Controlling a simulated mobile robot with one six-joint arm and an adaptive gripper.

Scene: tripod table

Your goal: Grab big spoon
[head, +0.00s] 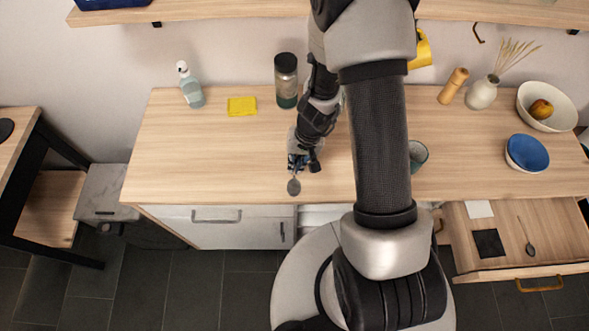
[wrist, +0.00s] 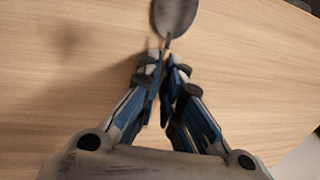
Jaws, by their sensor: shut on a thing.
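The big spoon (head: 294,187) is dark grey, and its bowl shows at the front edge of the wooden counter. My gripper (head: 300,166) is shut on the spoon's handle, just behind the bowl. In the wrist view, the spoon's bowl (wrist: 175,14) points away beyond the fingertips of my gripper (wrist: 164,62). The rest of the handle is hidden between and under the fingers. I cannot tell how far the spoon is above the counter. A smaller-looking dark spoon (head: 527,238) lies in the open drawer at the right.
The counter (head: 180,150) is clear to the left of my gripper. A yellow sponge (head: 242,106), a soap bottle (head: 190,86) and a dark jar (head: 286,80) stand behind. A cup (head: 417,154) is right of my arm. The open drawer (head: 500,268) juts out at lower right.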

